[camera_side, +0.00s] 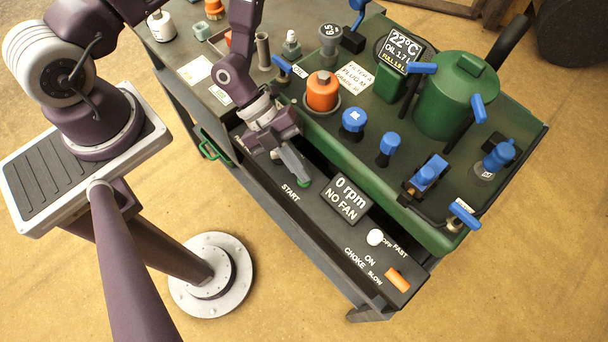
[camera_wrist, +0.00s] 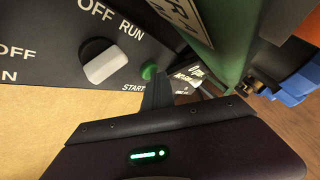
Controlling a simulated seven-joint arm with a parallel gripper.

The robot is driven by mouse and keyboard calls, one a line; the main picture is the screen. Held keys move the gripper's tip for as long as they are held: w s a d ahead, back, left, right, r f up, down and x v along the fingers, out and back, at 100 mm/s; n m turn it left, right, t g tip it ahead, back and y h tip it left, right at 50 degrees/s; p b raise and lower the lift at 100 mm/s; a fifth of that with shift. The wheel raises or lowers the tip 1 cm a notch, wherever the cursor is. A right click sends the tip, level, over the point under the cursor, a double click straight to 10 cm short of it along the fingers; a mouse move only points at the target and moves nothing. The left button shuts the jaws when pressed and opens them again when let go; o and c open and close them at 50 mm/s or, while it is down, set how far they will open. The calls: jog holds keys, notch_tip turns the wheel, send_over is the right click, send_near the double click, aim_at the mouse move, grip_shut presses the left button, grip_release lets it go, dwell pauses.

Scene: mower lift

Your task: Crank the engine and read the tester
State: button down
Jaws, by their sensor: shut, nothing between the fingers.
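The green START button (camera_wrist: 148,72) is on the dark control panel, with "START" lettered beside it. It also shows in the side view (camera_side: 304,183), close by my fingertips. My gripper (camera_side: 299,172) is shut and empty, its fingers pointing down at the button; in the wrist view the dark fingers (camera_wrist: 156,93) are right beside it. I cannot tell whether they touch it. A white rotary knob (camera_wrist: 105,64) is marked OFF and RUN and points to the upper right. The tester display (camera_side: 346,198) reads "0 rpm NO FAN".
A white throttle knob (camera_side: 375,237) and an orange switch (camera_side: 397,280) are farther along the panel. The green deck (camera_side: 440,240) above carries blue-handled fittings, an orange filter (camera_side: 322,92), a green tank (camera_side: 456,95) and a display (camera_side: 402,49) reading "22°C OIL 1.7 L".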

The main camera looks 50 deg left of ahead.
dwell(0.7)
jog(key=shift+r, duration=0.9)
jog(key=shift+r, duration=2.5)
